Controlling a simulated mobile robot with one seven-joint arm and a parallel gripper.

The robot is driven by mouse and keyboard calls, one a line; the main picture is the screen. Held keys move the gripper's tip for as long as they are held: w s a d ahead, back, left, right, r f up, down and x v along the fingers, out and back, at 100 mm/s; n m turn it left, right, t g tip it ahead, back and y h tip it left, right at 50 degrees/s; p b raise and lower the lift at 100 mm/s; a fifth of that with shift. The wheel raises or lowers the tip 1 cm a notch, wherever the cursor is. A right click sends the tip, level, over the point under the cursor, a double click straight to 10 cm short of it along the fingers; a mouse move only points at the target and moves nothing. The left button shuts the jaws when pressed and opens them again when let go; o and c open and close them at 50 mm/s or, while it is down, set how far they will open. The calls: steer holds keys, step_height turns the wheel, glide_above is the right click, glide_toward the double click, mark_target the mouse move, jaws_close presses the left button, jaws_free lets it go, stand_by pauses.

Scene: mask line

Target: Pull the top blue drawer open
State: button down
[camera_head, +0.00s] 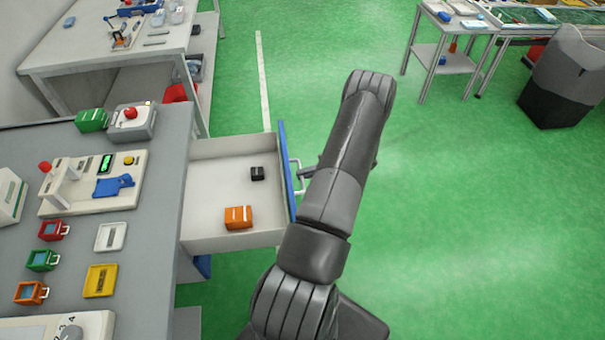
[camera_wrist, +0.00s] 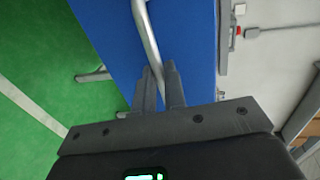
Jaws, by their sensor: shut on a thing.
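The top blue drawer stands pulled out from the grey workbench; its pale inside (camera_head: 208,190) and the edge of its blue front (camera_head: 287,170) show in the head view. An orange box (camera_head: 238,217) and a small black box (camera_head: 257,173) lie in it. In the wrist view the blue front (camera_wrist: 192,40) fills the middle, with a metal bar handle (camera_wrist: 146,35) across it. My gripper (camera_wrist: 160,75) is at the handle, its two fingers close on either side of the bar. In the head view my arm hides most of the gripper near the handle (camera_head: 297,178).
The grey workbench (camera_head: 160,230) at the left carries small coloured boxes, trays and a white fixture. Another table (camera_head: 110,45) stands behind. A small table (camera_head: 440,50) and a dark grey bin (camera_head: 565,80) are at the far right. Green floor right of the drawer is clear.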

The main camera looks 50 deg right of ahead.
steer(key=c, duration=1.5)
jaws_free()
steer(key=v, duration=1)
steer(key=shift+s+d, duration=0.3)
